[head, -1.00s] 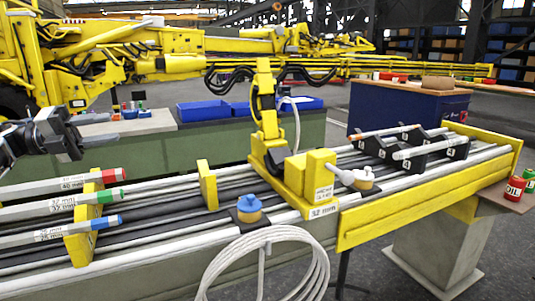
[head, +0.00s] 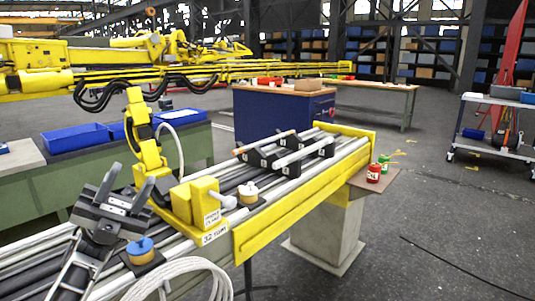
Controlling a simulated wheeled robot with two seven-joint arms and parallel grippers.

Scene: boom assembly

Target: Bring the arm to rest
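My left gripper (head: 126,187) is at the lower left of the head view, fingers pointing up. Its two fingertips are apart with nothing between them. In the picture it overlaps the rods of the boom bench, left of the yellow block labelled 32 mm (head: 199,205) and above the blue-topped round piece (head: 140,247). I cannot tell its exact height above the rods, but it seems clear of them. My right gripper is out of view.
A yellow clamp post (head: 143,135) rises behind my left gripper. A coiled white hose (head: 180,275) hangs at the front. Red and green cans (head: 374,172) stand on a small shelf (head: 378,186) at the bench's right end. A cart (head: 490,135) stands far right. The floor at right is mostly clear.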

